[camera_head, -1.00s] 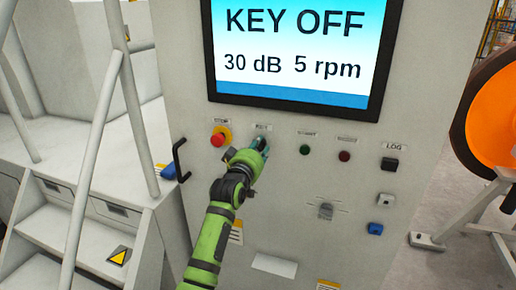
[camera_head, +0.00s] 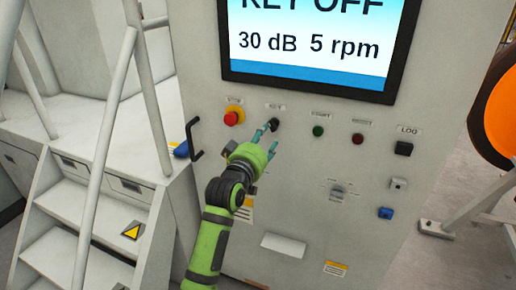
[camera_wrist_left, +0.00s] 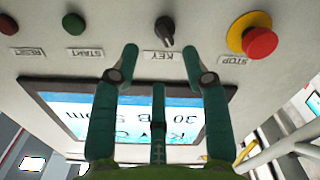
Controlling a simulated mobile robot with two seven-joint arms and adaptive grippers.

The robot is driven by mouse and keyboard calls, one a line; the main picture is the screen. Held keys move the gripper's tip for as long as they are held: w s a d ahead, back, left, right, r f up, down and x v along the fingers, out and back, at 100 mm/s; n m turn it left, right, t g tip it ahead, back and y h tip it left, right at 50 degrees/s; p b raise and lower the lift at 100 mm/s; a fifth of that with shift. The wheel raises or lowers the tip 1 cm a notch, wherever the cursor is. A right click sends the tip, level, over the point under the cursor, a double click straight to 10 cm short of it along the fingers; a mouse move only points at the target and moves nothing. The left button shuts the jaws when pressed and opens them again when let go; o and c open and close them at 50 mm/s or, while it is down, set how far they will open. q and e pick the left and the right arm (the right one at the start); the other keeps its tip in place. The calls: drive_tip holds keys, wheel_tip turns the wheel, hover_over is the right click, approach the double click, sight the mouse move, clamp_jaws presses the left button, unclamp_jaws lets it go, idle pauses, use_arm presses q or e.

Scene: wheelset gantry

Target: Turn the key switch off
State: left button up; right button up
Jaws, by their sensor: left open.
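The black key switch (camera_head: 272,124) sits on the grey panel under the KEY label, between the red stop button and the green start button. It also shows in the left wrist view (camera_wrist_left: 165,30), upside down, beyond the fingertips. The screen (camera_head: 312,40) reads KEY OFF, partly cut off at the top, with 30 dB and 5 rpm. My left gripper (camera_head: 267,139) is open and empty, just below and apart from the switch; in the wrist view its fingers (camera_wrist_left: 160,60) are spread, with the switch ahead between them. My right gripper is not in view.
The red stop button (camera_head: 232,118) is left of the switch. The green start button (camera_head: 318,131) and a dark red button (camera_head: 357,139) are to its right. A black handle (camera_head: 193,138) juts from the panel's left edge. White stairs with rails (camera_head: 85,215) stand at left.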

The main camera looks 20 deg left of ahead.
use_arm(q)
drive_tip(key=shift+s, duration=2.2)
drive_tip(key=s+d+f+m+g, duration=0.1)
drive_tip(key=s+f+m+g, duration=0.15)
drive_tip(key=f, duration=1.35)
drive_tip(key=s+d+f+m+g, duration=0.1)
drive_tip(key=s+f+g, duration=0.25)
drive_tip(key=f, duration=1.35)
drive_tip(key=s+f+g, duration=0.3)
drive_tip(key=s+f, duration=0.3)
drive_tip(key=f, duration=0.5)
drive_tip(key=s+f+m+g, duration=0.35)
drive_tip(key=s+f, duration=1.15)
drive_tip(key=s, duration=0.5)
drive_tip(key=s+a+f+g, duration=0.1)
drive_tip(key=s+f, duration=0.1)
drive_tip(key=s, duration=0.5)
drive_tip(key=s+a+f+g, duration=0.1)
drive_tip(key=s+f+g, duration=0.1)
drive_tip(key=s, duration=0.5)
drive_tip(key=s+a+f+m+g, duration=0.1)
drive_tip(key=s+f, duration=0.1)
drive_tip(key=s, duration=0.6)
drive_tip(key=shift+a+f+y, duration=0.3)
drive_tip(key=shift+f, duration=0.05)
drive_tip(key=shift+o, duration=0.5)
drive_tip(key=shift+w+g, duration=0.1)
drive_tip(key=shift+g, duration=0.15)
